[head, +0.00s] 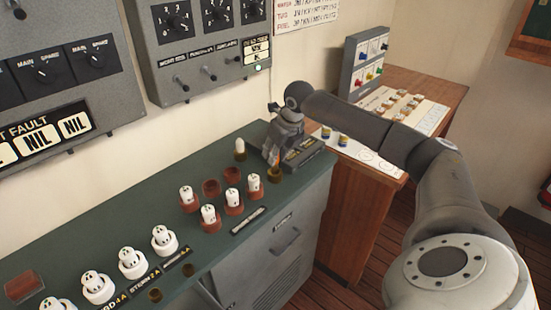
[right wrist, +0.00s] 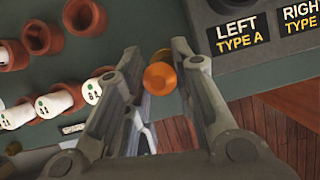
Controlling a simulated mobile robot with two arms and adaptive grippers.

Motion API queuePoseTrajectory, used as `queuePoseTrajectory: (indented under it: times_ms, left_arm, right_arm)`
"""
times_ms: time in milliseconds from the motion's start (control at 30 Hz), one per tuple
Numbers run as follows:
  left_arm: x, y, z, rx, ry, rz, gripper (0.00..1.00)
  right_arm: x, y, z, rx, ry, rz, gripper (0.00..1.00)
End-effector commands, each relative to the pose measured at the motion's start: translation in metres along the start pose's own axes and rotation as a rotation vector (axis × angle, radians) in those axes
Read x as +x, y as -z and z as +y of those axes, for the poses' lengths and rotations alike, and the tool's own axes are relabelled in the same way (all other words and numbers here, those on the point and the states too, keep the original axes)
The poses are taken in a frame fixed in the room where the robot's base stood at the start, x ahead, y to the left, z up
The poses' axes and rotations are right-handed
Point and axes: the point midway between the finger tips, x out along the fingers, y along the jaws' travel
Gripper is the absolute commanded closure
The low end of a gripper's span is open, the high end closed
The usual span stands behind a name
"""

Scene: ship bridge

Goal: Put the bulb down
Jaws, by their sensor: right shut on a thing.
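My right gripper (head: 277,158) is over the far right end of the green counter, beside a dark labelled block. In the right wrist view my gripper (right wrist: 160,78) is shut on a round orange bulb (right wrist: 160,78), held between the fingertips. My left gripper is not in view.
The green counter (head: 130,225) bears several white plugs, some in red-brown cups (head: 230,178). A white rounded piece (head: 240,148) stands left of my right gripper. A dark block (head: 302,152) is right of it. A wooden desk (head: 345,185) stands beyond.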

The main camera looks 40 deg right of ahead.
Motion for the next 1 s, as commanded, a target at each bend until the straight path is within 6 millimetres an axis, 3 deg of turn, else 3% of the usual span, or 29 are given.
queuePoseTrajectory:
  times_ms: [300,767,800,933,1000]
  left_arm:
    - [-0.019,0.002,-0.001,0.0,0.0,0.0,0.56]
    - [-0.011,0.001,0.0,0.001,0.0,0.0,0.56]
    - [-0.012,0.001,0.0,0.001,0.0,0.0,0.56]
    - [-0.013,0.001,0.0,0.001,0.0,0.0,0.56]
    - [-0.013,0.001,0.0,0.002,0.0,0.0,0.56]
  right_arm:
    - [0.032,0.011,-0.004,-0.001,0.001,0.001,0.89]
    - [0.041,0.015,-0.004,0.0,0.001,0.0,0.89]
    - [0.039,0.014,-0.004,0.0,0.001,0.0,0.71]
    - [0.039,0.014,-0.004,0.0,0.001,0.0,0.54]
    - [0.039,0.014,-0.004,0.0,0.001,0.0,0.54]
